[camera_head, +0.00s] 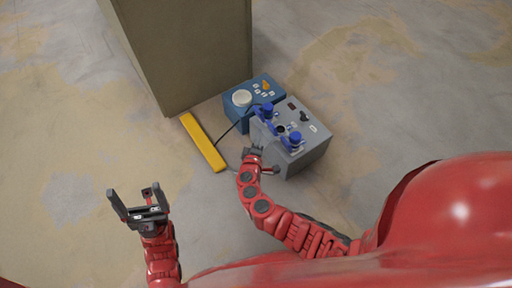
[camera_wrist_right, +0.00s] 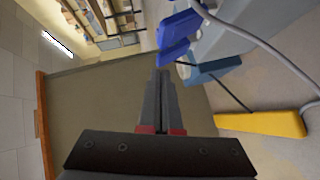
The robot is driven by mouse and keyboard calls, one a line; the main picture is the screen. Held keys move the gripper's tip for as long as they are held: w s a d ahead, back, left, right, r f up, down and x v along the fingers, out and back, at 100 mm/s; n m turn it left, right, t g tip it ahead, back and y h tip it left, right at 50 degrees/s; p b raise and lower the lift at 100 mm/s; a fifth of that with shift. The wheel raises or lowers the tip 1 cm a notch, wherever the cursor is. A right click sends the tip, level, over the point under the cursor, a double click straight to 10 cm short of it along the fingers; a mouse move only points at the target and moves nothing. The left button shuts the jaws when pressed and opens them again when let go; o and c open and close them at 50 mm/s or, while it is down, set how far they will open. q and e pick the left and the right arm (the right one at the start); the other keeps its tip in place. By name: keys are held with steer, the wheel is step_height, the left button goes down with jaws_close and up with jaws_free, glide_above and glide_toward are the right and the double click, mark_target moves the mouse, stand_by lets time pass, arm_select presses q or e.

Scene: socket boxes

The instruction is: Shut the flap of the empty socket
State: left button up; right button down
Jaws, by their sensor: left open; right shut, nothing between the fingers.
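The grey socket box (camera_head: 311,146) stands on the floor in the head view. Blue socket parts sit on it, one toward the back (camera_head: 267,109) and one toward the front (camera_head: 295,138). A blue flap (camera_wrist_right: 178,36) shows large in the right wrist view, just beyond the fingertips; I cannot tell whether they touch it. Which socket is empty is too small to tell. My right gripper (camera_head: 253,152) is shut and empty, close to the left side of the grey box; its fingers also show in the wrist view (camera_wrist_right: 162,75). My left gripper (camera_head: 132,203) is open and empty, well left of the boxes.
A blue box (camera_head: 238,113) with a round white part stands behind the grey box. A dark cable runs from there toward a yellow bar (camera_head: 203,142) on the floor. A tall olive cabinet (camera_head: 190,50) stands behind. The floor around my left gripper is clear.

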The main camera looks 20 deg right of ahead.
mark_target(269, 123)
steer(key=w+d, duration=0.1)
steer(key=d+f, duration=0.1)
steer(key=w+d+b, duration=0.1)
steer(key=d, duration=0.1)
steer(key=shift+w+f, duration=0.3)
steer(key=shift+f, duration=0.05)
steer(key=shift+d+r, duration=0.1)
steer(key=shift+d, duration=0.05)
